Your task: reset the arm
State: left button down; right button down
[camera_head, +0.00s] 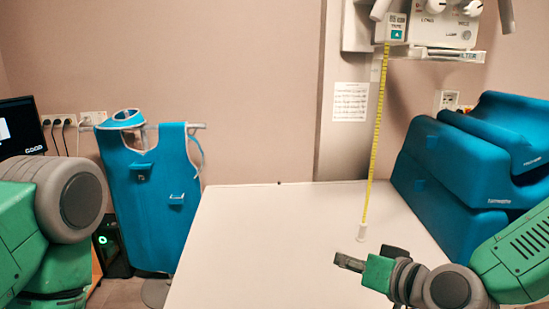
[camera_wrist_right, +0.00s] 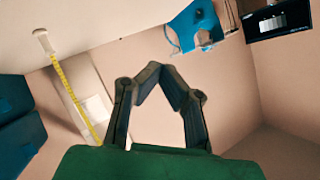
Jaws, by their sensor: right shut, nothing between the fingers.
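My right gripper (camera_head: 342,262) reaches in from the right over the near part of the white table (camera_head: 270,225). In the right wrist view its two fingers (camera_wrist_right: 157,72) meet at the tips, with nothing between them. The green and grey right arm stretches to the picture's right edge. My left arm shows as a green and grey joint at the left edge; its gripper is out of view.
A yellow tape (camera_head: 374,145) hangs from the X-ray unit (camera_head: 440,28) to a white end piece (camera_head: 361,232) beside my right gripper. Blue cushions (camera_head: 465,150) stand at right. A blue apron (camera_head: 150,195) hangs at left near a monitor (camera_head: 20,128). The table's middle is clear.

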jog(key=s+d+f+g+h+b, duration=0.1)
jog(key=s+f+g, duration=0.1)
jog(key=s+f, duration=0.45)
jog(key=s+d+f+g+h+b, duration=0.1)
jog(key=s+d+f+g, duration=0.15)
jog(key=f, duration=0.65)
jog(key=s+d+f+g+h+b, duration=0.1)
jog(key=s+f+g, duration=0.1)
jog(key=s+f, duration=0.45)
jog(key=s+d+f+n+g+h+b, duration=0.1)
jog(key=s+d+f+g+h, duration=0.3)
jog(key=s+d+f, duration=0.6)
jog(key=s+f+b, duration=0.1)
jog(key=s+f, duration=0.1)
jog(key=s, duration=0.2)
jog(key=shift+s+d+f+b, duration=0.3)
jog(key=shift+s, duration=0.1)
